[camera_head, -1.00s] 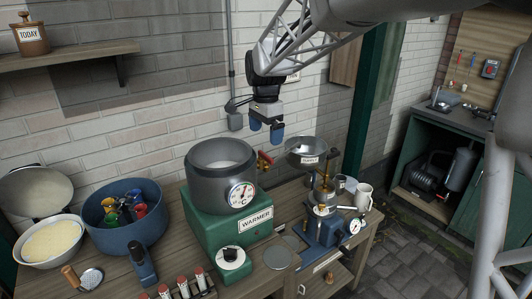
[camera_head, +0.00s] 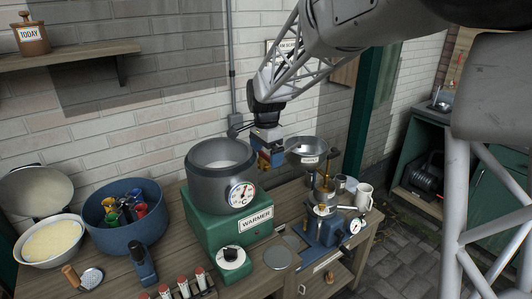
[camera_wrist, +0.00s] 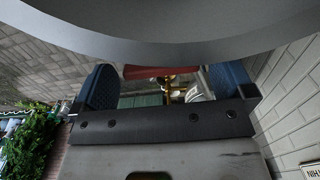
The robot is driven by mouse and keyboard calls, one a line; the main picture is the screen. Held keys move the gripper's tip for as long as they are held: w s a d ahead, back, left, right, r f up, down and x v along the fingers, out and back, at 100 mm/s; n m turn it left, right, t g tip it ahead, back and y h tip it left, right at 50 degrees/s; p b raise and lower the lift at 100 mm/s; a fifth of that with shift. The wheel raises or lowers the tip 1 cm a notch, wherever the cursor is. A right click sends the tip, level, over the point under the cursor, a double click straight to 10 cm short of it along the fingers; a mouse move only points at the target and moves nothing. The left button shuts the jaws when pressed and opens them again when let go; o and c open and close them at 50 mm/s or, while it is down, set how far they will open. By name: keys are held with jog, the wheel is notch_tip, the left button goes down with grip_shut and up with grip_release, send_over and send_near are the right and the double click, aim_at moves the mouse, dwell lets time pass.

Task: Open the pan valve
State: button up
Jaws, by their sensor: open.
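The grey pan (camera_head: 221,175) with a dial gauge sits on the green warmer. Its valve (camera_head: 264,161), with a red handle, is on the pan's right side, mostly hidden by my gripper. My gripper (camera_head: 271,160) is lowered beside the pan's right wall, its blue fingers around the valve. In the wrist view my gripper (camera_wrist: 160,88) has its fingers wide apart, with part of the red handle (camera_wrist: 148,71) between them and brass behind it. Whether a finger touches the handle I cannot tell.
The pan's wall (camera_wrist: 160,40) fills the top of the wrist view, very close. A metal bowl (camera_head: 307,151) stands just right of my gripper, above a brass and blue device (camera_head: 324,215). A blue tub (camera_head: 124,217) and a white bowl (camera_head: 51,242) stand at left.

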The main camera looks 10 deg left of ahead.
jog(key=c, duration=0.8)
jog(key=shift+c, duration=0.2)
jog(key=shift+w+n, duration=0.1)
jog(key=shift+n, duration=0.3)
jog(key=w+n, duration=0.1)
jog(key=n, duration=0.4)
jog(key=w+n, duration=0.1)
jog(key=n, duration=0.5)
jog(key=w+n, duration=0.2)
jog(key=n, duration=0.4)
